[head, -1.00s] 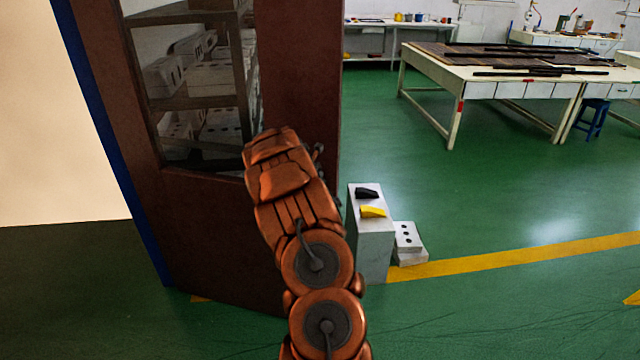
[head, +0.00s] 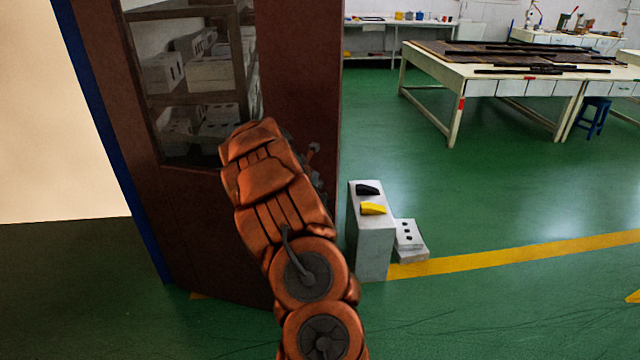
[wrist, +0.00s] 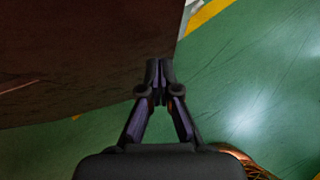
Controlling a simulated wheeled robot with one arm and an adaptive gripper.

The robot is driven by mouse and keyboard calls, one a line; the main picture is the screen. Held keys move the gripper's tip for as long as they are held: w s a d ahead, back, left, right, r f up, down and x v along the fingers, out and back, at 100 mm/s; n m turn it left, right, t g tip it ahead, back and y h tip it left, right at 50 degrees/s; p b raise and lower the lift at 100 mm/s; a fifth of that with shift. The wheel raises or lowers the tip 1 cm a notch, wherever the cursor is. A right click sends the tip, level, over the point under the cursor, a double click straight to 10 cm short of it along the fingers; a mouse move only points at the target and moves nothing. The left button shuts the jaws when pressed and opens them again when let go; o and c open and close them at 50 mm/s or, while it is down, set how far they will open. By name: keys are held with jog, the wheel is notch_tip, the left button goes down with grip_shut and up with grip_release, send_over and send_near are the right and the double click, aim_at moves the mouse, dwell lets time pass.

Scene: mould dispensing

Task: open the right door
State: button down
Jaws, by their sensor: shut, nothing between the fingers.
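A tall dark brown cabinet (head: 215,230) stands at the left in the head view. Boxes on shelves show through its window (head: 195,70). A plain brown panel (head: 297,80) is to the right of the window; I cannot tell for certain which part is the right door. No handle shows clearly.
A grey-white block (head: 371,235) with a black and a yellow piece on top stands right of my arm, with a small white block (head: 409,236) beside it. Green floor (head: 500,200) is open at the right. A long worktable (head: 480,72) stands farther back.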

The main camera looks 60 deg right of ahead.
jog(key=s+b+v, duration=0.1)
jog(key=v, duration=0.8)
jog(key=shift+s+b, duration=0.35)
jog(key=shift+b, duration=0.05)
jog(key=shift+r, duration=0.15)
jog(key=s+a+r+m+y, duration=0.2)
jog(key=a+m, duration=0.4)
jog(key=a, duration=0.9)
jog(key=s+a+r+m+y, duration=0.25)
jog(key=a+m, duration=0.35)
jog(key=a, duration=0.9)
jog(key=s+a+m+y, duration=0.1)
jog(key=s+a+m, duration=0.1)
jog(key=s+a, duration=0.3)
jog(key=s+a+f+m+g+y, duration=0.1)
jog(key=s+a, duration=0.4)
jog(key=a, duration=0.6)
jog(key=s+a+f+m+g+y, duration=0.1)
jog(key=s+a+m+y, duration=0.2)
jog(key=a, duration=0.6)
jog(key=s, duration=0.2)
jog(key=shift+s+f, duration=0.25)
jog(key=shift+s, duration=0.15)
